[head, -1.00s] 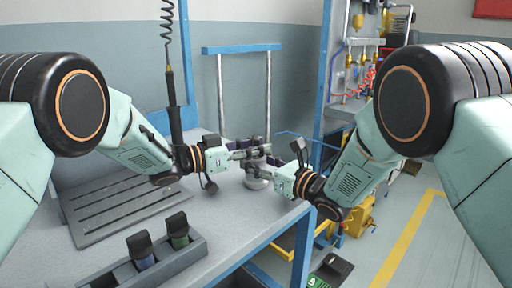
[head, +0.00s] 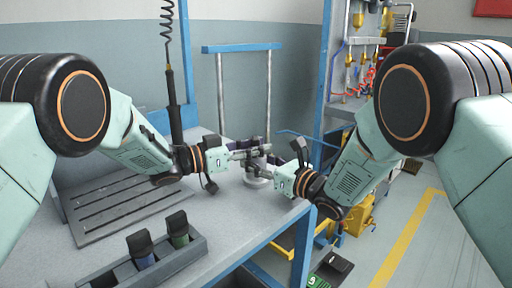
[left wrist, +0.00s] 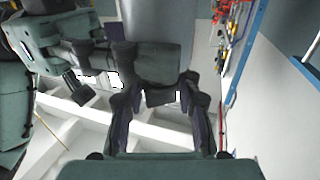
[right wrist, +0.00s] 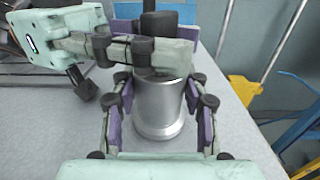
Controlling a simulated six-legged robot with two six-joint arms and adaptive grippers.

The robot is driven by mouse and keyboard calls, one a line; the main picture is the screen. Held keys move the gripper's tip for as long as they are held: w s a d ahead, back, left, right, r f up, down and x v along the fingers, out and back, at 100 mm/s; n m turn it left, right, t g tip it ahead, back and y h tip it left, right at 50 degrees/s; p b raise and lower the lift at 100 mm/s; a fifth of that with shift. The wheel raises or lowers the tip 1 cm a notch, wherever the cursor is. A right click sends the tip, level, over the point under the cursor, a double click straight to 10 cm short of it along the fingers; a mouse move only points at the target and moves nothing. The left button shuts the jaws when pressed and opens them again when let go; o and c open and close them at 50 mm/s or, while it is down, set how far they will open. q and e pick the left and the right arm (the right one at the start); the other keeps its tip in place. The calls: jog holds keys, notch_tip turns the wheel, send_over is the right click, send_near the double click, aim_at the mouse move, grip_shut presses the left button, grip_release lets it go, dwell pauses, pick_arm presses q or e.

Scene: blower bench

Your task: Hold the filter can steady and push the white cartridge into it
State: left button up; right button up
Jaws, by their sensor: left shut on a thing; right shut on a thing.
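The filter can is a shiny silver cylinder, upright on the bench, seen in the right wrist view (right wrist: 158,102) and partly in the head view (head: 257,182). My right gripper (right wrist: 158,125) is shut on it, with a finger at each side. My left gripper (head: 250,153) is directly above the can's top, shut on a dark-topped upright piece (right wrist: 165,27) that I take to be the cartridge. Its white body does not show; my left fingers hide the place where it meets the can. In the left wrist view, the left fingers (left wrist: 160,110) stand either side of a dark block.
A grey slotted plate (head: 120,210) lies on the bench at left. A grey tray (head: 190,262) in front holds two black-capped pieces. A dark tool (head: 174,105) hangs on a coiled cord behind my left arm. The bench's blue edge (head: 262,247) is close to the can.

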pick_arm(q)
jog(key=shift+r, duration=0.1)
jog(key=o, duration=1.2)
jog(key=shift+o, duration=0.2)
jog(key=shift+r, duration=0.1)
notch_tip(320, 180, up, 10)
jog(key=shift+f, duration=0.1)
jog(key=shift+c, duration=0.2)
dwell(0.7)
